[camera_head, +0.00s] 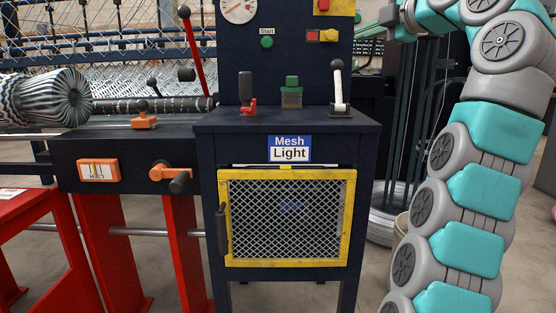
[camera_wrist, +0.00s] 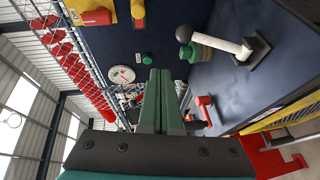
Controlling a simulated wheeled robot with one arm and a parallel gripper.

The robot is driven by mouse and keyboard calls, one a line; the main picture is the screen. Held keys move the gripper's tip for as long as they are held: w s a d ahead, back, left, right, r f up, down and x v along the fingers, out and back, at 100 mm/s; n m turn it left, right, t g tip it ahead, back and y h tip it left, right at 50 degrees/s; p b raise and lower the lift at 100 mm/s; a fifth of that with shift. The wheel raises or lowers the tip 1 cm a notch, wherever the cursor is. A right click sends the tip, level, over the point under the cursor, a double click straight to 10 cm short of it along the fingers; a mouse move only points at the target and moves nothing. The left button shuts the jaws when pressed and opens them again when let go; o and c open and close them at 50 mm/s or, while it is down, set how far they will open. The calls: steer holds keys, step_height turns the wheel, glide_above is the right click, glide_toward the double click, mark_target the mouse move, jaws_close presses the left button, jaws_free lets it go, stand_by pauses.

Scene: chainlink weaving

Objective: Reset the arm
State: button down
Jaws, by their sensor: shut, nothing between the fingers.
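My gripper (camera_wrist: 158,75) shows in the wrist view as two long green fingers lying together, shut with nothing between them. It points toward the dark control panel (camera_wrist: 160,40), and I see no contact. In the head view my teal and grey arm rises along the right side and bends left at the top edge; the fingers cannot be made out clearly there. The machine's cabinet (camera_head: 290,120) stands left of the arm, with a "Mesh Light" label (camera_head: 289,149) on its front.
A yellow-framed mesh door (camera_head: 287,262) is below. A red lever (camera_head: 194,55) and an orange crank (camera_head: 172,173) stand at left. Bare floor shows at lower right.

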steer(key=a+f+m+g, duration=0.1)
steer(key=a+f+m, duration=0.1)
steer(key=f, duration=0.1)
steer(key=s+a+f+m+g+p, duration=0.1)
steer(key=a+f+m+g, duration=0.1)
steer(key=f, duration=0.1)
steer(key=a+f+m+g+p, duration=0.1)
steer(key=a+f+m+g, duration=0.1)
steer(key=f+m, duration=0.1)
steer(key=shift+s+a+f, duration=0.25)
steer(key=shift+s+f, duration=0.15)
steer(key=shift+f, duration=0.2)
steer(key=s+a+f+m+g+h+p, duration=0.1)
steer(key=s+a+f+m+g, duration=0.15)
steer(key=s+f, duration=0.35)
steer(key=s+a+f+m+g+h+p, duration=0.1)
steer(key=s+a+f+m+g, duration=0.15)
steer(key=s+f, duration=0.45)
steer(key=s+d+f+m+g+h+p, duration=0.1)
steer(key=s+d+f+m+g+h, duration=0.1)
steer(key=s+f, duration=1.2)
steer(key=s+d+f+m+g+h+p, duration=0.1)
steer(key=s+d+f+m+g, duration=0.3)
steer(key=s+f, duration=0.9)
steer(key=s+d+m+h, duration=0.1)
steer(key=s+d+m, duration=0.1)
steer(key=s+m, duration=0.1)
steer(key=shift+s+f+m+g+h, duration=0.3)
steer(key=shift+s+f+g, duration=0.1)
steer(key=shift+s, duration=0.45)
